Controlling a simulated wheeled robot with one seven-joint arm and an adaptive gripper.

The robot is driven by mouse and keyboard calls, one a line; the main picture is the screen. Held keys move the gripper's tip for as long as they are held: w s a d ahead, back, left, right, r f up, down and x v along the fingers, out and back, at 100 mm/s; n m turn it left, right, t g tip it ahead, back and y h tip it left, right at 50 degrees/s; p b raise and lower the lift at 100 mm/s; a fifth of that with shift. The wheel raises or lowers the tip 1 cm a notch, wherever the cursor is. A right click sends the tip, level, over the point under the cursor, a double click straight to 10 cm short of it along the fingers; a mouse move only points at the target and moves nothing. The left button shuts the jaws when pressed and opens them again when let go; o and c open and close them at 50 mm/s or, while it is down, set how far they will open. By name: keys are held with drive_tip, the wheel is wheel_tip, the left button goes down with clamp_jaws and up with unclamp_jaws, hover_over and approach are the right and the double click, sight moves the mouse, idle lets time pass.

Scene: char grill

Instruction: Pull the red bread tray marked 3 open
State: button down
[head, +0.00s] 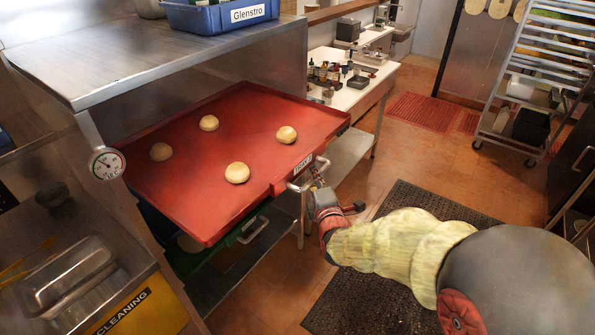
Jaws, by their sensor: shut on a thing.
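The red bread tray (205,195) sticks out of the steel rack toward the aisle, with several round buns on its flat top. Its front edge on the right has a small white label, too small to read for certain, and a metal handle (297,186). My gripper (314,178) is at this handle, shut on it; my arm comes in from the lower right. The fingers are small and partly hidden by the wrist.
A green tray (247,234) with its own handle sits below the red one. A steel counter with a dial gauge (106,163) stands at left. A white table (352,97) stands behind. Dark mat (375,262) and open floor lie at right; a wheeled rack (535,85) stands beyond.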

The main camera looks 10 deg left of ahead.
drive_tip(key=s+d+b, duration=0.1)
drive_tip(key=s+d, duration=0.2)
drive_tip(key=d, duration=0.4)
drive_tip(key=shift+f, duration=0.1)
drive_tip(key=c, duration=1.8)
unclamp_jaws()
drive_tip(key=shift+a, duration=0.1)
drive_tip(key=v, duration=1.2)
